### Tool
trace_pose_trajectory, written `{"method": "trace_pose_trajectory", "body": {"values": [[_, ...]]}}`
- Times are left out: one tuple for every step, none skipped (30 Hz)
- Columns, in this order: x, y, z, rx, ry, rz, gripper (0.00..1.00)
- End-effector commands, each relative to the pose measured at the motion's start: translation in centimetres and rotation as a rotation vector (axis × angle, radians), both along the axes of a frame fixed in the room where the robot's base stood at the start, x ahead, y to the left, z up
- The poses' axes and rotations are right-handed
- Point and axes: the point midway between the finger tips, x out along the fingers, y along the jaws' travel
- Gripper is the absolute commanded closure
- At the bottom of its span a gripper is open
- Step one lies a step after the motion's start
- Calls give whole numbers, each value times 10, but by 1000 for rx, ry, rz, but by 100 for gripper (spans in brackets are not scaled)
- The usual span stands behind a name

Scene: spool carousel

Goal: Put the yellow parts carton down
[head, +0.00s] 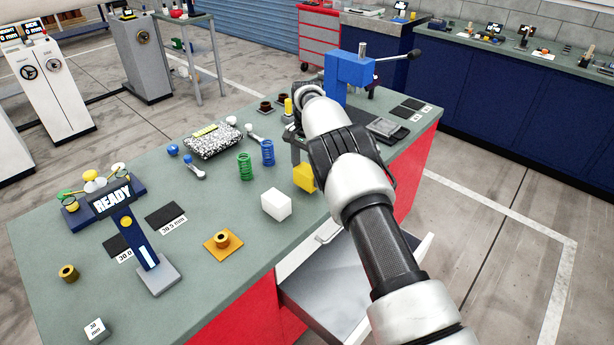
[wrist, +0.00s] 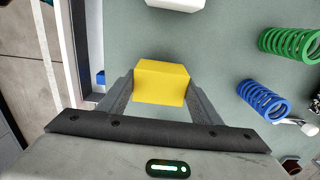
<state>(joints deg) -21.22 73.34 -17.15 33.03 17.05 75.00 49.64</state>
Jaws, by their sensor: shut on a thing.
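The yellow parts carton (wrist: 161,82) is a small plain box between the two fingers of my gripper (wrist: 160,92) in the wrist view. My gripper is shut on it, with a finger against each side. In the head view the carton (head: 304,178) shows at the right front part of the grey-green bench top, partly hidden by my arm.
A white box (head: 276,205) stands just left of the carton. A green spring (head: 244,166) and a blue spring (head: 267,152) stand behind it. A blue press (head: 348,72) is at the back right. An open drawer (head: 322,290) juts out below the front edge.

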Motion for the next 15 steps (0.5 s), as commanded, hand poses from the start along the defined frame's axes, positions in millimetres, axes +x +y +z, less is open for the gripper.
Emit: {"method": "trace_pose_trajectory", "body": {"values": [[-1, 0, -8, -2, 3, 0, 70], [0, 0, -12, -1, 2, 0, 70], [0, 0, -15, -1, 0, 0, 70], [0, 0, -17, -1, -1, 0, 70], [0, 0, -17, -1, -1, 1, 70], [0, 0, -17, 0, -2, 1, 70], [0, 0, -17, 0, -2, 1, 70], [0, 0, -17, 0, -1, 1, 70], [0, 0, -17, 0, -1, 1, 70], [0, 0, -17, 0, -1, 1, 70], [0, 0, -17, 0, -1, 1, 70], [0, 0, -19, 0, -1, 1, 70], [0, 0, -20, 0, -1, 1, 70], [0, 0, -21, 0, -1, 1, 70], [0, 0, -22, 0, 0, 1, 40]]}}
